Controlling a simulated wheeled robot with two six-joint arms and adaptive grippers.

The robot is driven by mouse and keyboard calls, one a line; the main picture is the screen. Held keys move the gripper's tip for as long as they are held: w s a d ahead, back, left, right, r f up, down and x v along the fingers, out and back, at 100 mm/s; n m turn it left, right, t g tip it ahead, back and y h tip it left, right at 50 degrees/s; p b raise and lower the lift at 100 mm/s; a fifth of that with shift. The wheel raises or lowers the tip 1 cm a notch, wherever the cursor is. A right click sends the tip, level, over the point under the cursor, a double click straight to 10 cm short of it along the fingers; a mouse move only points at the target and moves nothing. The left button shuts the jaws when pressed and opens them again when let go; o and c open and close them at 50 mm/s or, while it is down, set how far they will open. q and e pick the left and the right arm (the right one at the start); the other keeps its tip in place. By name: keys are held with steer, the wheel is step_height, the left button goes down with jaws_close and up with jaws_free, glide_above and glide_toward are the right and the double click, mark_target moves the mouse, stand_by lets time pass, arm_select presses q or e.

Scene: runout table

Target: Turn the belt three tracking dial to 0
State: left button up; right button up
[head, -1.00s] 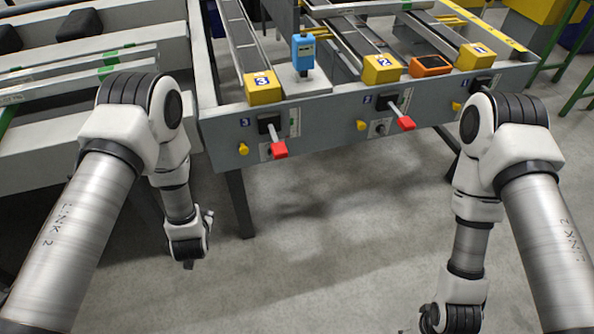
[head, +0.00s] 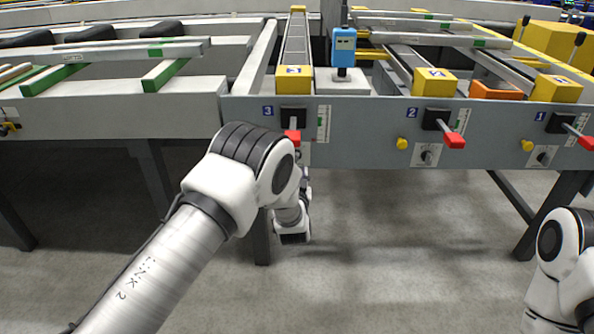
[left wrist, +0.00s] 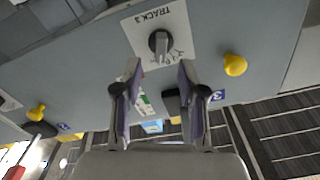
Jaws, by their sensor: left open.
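The belt three tracking dial (left wrist: 159,43) is a dark round knob with a grey pointer bar on a white plate marked TRACK 3, seen upside down in the left wrist view. The pointer bar runs roughly up and down in that picture; I cannot read the scale. My left gripper (left wrist: 158,68) is open, its two fingers pointing at the plate on either side of the dial, with no contact visible. In the head view my left arm hides this dial, and the left fingers cannot be made out. My right gripper is out of view.
A yellow knob (left wrist: 235,65) sticks out beside the plate. Above the dial, a red-handled lever (head: 292,136) projects from the grey panel (head: 365,130). Belt two's dial (head: 427,155) and red lever (head: 453,140) are to the right. A blue device (head: 344,48) stands on top.

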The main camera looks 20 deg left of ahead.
arm_select(q)
steer(key=b+x, duration=0.1)
steer(key=x, duration=0.4)
steer(key=shift+w+a+f, duration=0.1)
steer(key=shift+w+a, duration=0.05)
steer(key=shift+w, duration=0.1)
jaws_close()
steer(key=n, duration=0.4)
steer(key=shift+p, duration=0.35)
jaws_free()
